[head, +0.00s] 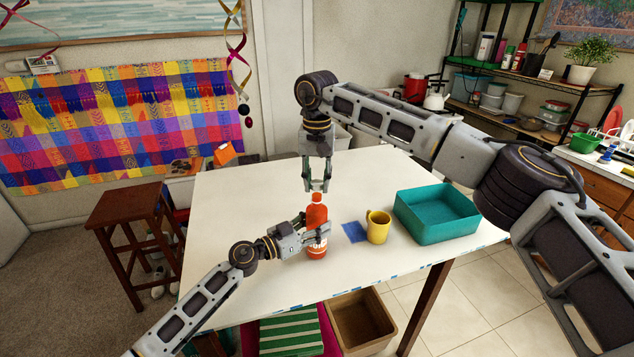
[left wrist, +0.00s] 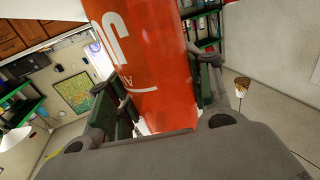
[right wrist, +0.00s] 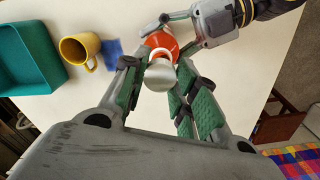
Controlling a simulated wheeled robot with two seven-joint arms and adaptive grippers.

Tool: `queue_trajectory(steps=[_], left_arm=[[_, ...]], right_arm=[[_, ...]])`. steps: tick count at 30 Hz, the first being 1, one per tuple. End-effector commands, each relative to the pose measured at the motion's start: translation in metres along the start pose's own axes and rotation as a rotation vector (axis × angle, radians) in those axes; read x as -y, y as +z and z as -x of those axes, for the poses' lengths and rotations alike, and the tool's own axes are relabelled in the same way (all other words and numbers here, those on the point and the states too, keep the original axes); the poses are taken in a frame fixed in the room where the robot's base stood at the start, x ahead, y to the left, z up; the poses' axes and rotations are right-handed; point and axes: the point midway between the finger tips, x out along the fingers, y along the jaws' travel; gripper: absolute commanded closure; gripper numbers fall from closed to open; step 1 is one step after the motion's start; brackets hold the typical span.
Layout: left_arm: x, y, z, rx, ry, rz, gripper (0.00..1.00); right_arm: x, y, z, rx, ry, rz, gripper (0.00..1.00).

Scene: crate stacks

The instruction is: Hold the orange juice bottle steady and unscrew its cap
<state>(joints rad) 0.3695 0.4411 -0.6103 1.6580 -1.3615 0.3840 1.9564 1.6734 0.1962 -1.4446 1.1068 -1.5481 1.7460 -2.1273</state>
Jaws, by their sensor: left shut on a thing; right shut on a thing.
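The orange juice bottle (head: 316,216) stands upright on the white table, with a white-lettered label. My left gripper (head: 316,236) is shut around its lower body from the left. The left wrist view shows the orange bottle (left wrist: 150,65) between the finger pads. My right gripper (head: 318,187) points straight down over the bottle's top. In the right wrist view, the pale cap (right wrist: 160,75) sits between its fingertips, with the orange bottle (right wrist: 162,42) behind it. The gripper is shut on the cap. I cannot tell whether the cap still touches the neck.
On the white table (head: 240,205), a blue square (head: 354,231), a yellow mug (head: 378,228) and a teal bin (head: 436,214) stand right of the bottle. The table's left part is clear. A wooden stool (head: 126,207) stands at the left.

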Motion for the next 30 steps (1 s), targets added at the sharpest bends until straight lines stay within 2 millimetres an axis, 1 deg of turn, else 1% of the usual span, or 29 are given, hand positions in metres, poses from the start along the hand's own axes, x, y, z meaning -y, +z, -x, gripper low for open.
queue_trajectory(steps=[6, 9, 12, 19, 20, 25, 30], left_arm=[[0.000, 0.001, 0.000, 0.001, 0.000, 0.000, 1.00], [0.000, 0.001, 0.000, 0.001, 0.000, 0.000, 1.00], [0.000, 0.001, 0.000, 0.001, 0.000, 0.000, 1.00], [0.000, 0.000, 0.000, 0.001, 0.000, 0.000, 1.00], [0.000, 0.000, 0.000, 0.001, 0.000, 0.000, 0.46], [0.000, 0.000, 0.000, 0.001, 0.000, 0.000, 0.25], [0.000, 0.000, 0.000, 0.000, 0.000, 0.000, 0.25]], right_arm=[[0.000, 0.000, 0.020, -0.001, 0.000, 0.000, 1.00], [0.000, 0.000, 0.027, -0.001, -0.001, 0.001, 1.00], [0.000, 0.000, 0.030, 0.000, -0.001, 0.001, 1.00], [0.000, 0.000, 0.030, 0.001, -0.001, 0.001, 1.00], [0.000, 0.000, 0.030, 0.001, 0.000, 0.001, 1.00], [0.000, 0.000, 0.030, 0.001, 0.000, 0.001, 1.00], [0.000, 0.000, 0.030, 0.001, 0.000, 0.001, 1.00]])
